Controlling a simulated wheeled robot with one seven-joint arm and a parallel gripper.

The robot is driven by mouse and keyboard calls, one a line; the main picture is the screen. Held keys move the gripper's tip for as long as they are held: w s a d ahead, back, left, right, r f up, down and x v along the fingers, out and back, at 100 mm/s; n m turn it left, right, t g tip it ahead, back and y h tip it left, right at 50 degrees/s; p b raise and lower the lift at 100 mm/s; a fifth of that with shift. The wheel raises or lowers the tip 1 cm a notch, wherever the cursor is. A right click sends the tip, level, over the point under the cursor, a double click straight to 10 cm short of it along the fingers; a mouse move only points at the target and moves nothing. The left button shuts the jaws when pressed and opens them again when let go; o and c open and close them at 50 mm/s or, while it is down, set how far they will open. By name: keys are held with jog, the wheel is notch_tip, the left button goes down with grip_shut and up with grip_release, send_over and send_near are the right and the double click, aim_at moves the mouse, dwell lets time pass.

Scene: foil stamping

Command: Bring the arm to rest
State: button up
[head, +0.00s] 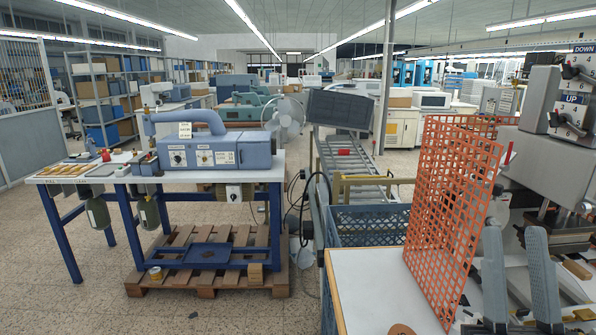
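My gripper (514,230) is at the lower right of the head view, with two grey fingers pointing up. The fingers stand apart, and I see nothing held between them. The rest of my arm is mostly out of the frame, so its pose does not show. Behind the fingers is a grey stamping machine (540,155) with UP and DOWN labels. I cannot tell from this one view how far the fingers are from the machine.
An orange mesh panel (452,215) stands upright just left of my gripper, by a white tabletop (375,285). A blue crate (365,226) and roller conveyor (350,160) lie beyond. Open floor is at lower left.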

jog(key=s+f+m+g+h+b, duration=0.15)
jog(key=s+f+g, duration=0.3)
jog(key=f, duration=0.65)
jog(key=s+f+m+g+h, duration=0.1)
jog(key=s+f+m+g, duration=0.3)
jog(key=f, duration=0.6)
jog(key=s+a+f+n+g+y+b, duration=0.1)
jog(key=s+f+n+g+y, duration=0.1)
jog(key=s+f, duration=0.5)
jog(key=s+a+f+n+g+y, duration=0.2)
jog(key=s+f, duration=0.5)
jog(key=s, duration=0.5)
jog(key=shift+a+f+g+b, duration=0.25)
jog(key=shift+f+g+b, duration=0.1)
jog(key=shift+g, duration=0.5)
jog(key=shift+n+y, duration=0.25)
jog(key=shift+r, duration=0.2)
